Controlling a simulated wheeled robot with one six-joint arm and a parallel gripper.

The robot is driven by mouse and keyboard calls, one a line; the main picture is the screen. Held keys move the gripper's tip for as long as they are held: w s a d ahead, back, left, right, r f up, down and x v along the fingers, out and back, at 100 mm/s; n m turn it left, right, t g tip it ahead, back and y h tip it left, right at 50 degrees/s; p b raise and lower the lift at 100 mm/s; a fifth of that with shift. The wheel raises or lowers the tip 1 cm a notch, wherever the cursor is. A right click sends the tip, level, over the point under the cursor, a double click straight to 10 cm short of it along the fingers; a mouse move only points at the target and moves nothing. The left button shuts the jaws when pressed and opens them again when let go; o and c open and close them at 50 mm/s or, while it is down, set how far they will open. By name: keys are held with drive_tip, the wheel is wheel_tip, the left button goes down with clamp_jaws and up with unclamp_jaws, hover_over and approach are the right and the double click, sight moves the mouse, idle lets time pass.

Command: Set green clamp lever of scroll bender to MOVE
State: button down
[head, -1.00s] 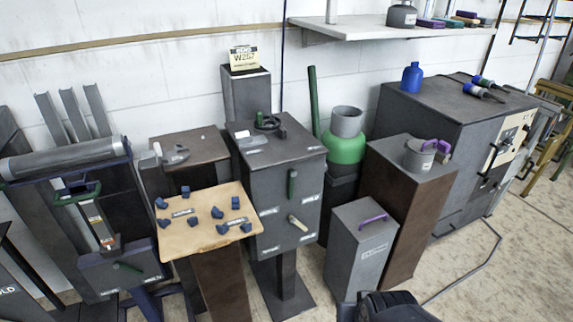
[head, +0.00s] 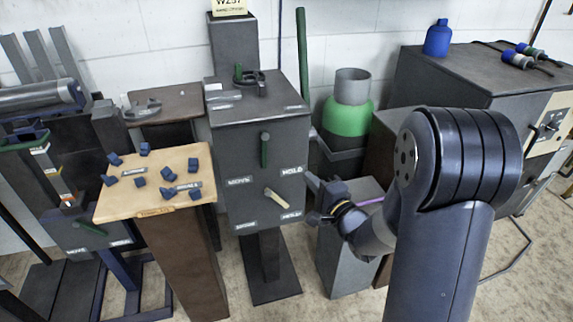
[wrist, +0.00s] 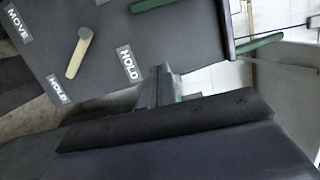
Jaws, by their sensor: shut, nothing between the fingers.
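The grey box on a pedestal (head: 222,150), which looks like the scroll bender, stands in the middle of the head view. On its front face a green lever (head: 264,150) hangs nearly upright, above and between a left label (head: 238,182) and a HOLD label (head: 293,170). A cream lever (head: 278,198) sits tilted below it. In the wrist view the cream lever (wrist: 78,55) is clear; only part of the green lever (wrist: 150,4) shows at the top edge. My gripper (head: 322,198) is shut and empty, right of the box's front and apart from the levers.
A wooden-topped stand with blue blocks (head: 158,208) is close left of the box. A grey cabinet with a purple handle (head: 345,265) stands behind my gripper.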

sight(264, 161)
drive_tip(key=b+x, duration=0.2)
drive_tip(key=x, duration=0.8)
drive_tip(key=shift+w+a, duration=0.2)
drive_tip(key=shift+a, duration=0.05)
drive_tip(key=a, duration=0.1)
drive_tip(key=s+a, duration=0.1)
drive_tip(key=shift+a+r+b, duration=0.1)
drive_tip(key=shift+a+b, duration=0.15)
drive_tip(key=shift+b, duration=0.1)
drive_tip(key=shift+s+a+r, duration=0.1)
drive_tip(key=shift+s+a, duration=0.1)
drive_tip(key=shift+a, duration=0.35)
drive_tip(key=shift+s+a+m, duration=0.1)
drive_tip(key=shift+a+m, duration=0.15)
drive_tip(key=shift+m, duration=0.25)
drive_tip(key=shift+a+b, duration=0.15)
drive_tip(key=shift+b, duration=0.2)
drive_tip(key=shift+s+a+f+m+t+b, duration=0.2)
drive_tip(key=shift+a+m+b, duration=0.2)
drive_tip(key=shift+m, duration=0.35)
drive_tip(key=shift+s+a+f+m+t+b, duration=0.1)
drive_tip(key=shift+a+f+m+t+b, duration=0.15)
drive_tip(key=shift+a+m, duration=0.35)
drive_tip(key=shift+s+a+r+m+t+b, duration=0.2)
drive_tip(key=shift+a+m+b, duration=0.25)
drive_tip(key=shift+m, duration=0.45)
drive_tip(key=shift+s+a+r+m+t+b, duration=0.15)
drive_tip(key=shift+a+m+b, duration=0.25)
drive_tip(key=shift+m, duration=0.45)
